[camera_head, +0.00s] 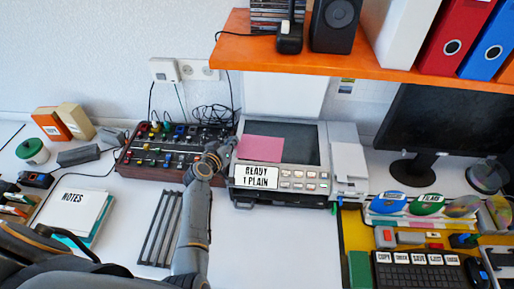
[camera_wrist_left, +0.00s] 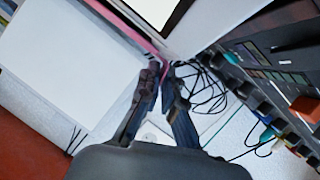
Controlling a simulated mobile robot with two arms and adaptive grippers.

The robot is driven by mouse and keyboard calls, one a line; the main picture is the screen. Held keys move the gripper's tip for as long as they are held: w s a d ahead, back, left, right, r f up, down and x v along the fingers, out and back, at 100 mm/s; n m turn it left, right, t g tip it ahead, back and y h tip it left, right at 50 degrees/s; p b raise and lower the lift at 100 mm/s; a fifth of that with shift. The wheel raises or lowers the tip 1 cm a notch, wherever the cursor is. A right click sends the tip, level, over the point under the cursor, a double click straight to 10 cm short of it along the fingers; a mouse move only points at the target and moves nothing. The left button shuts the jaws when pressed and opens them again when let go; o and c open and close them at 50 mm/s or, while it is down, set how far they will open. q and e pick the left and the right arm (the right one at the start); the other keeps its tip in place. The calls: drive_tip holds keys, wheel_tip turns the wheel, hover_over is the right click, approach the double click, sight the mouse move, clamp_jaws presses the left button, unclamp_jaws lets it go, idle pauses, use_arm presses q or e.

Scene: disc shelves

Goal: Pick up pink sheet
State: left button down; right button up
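The pink sheet (camera_head: 261,149) is over the left part of the dark glass of the printer-scanner (camera_head: 325,150), whose white lid stands raised behind. My left gripper (camera_head: 226,149) is at the sheet's left edge. In the left wrist view the sheet shows nearly edge-on as a pink strip (camera_wrist_left: 130,30). It runs down to the tips of the left gripper (camera_wrist_left: 163,68), which are close together with pink between them. I cannot tell whether the sheet touches the glass. My right gripper is not in view.
A control box with coloured knobs (camera_head: 170,146) stands close left of the printer. An orange shelf (camera_head: 350,66) with a speaker and binders hangs above. A monitor (camera_head: 440,125), discs and a keyboard (camera_head: 420,274) are at right. The white desk in front of the printer is clear.

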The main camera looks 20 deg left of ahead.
use_arm(q)
drive_tip(key=shift+r+p, duration=0.4)
wheel_tip(320, 180, up, 3)
drive_tip(key=p, duration=0.3)
drive_tip(key=shift+s+r, duration=0.1)
drive_tip(key=shift+r, duration=0.05)
drive_tip(key=w+r+p+v, duration=0.1)
drive_tip(key=r+p+v, duration=0.2)
drive_tip(key=p+v, duration=0.5)
drive_tip(key=v, duration=0.8)
drive_tip(key=shift+d+r, duration=0.2)
drive_tip(key=shift+d, duration=0.1)
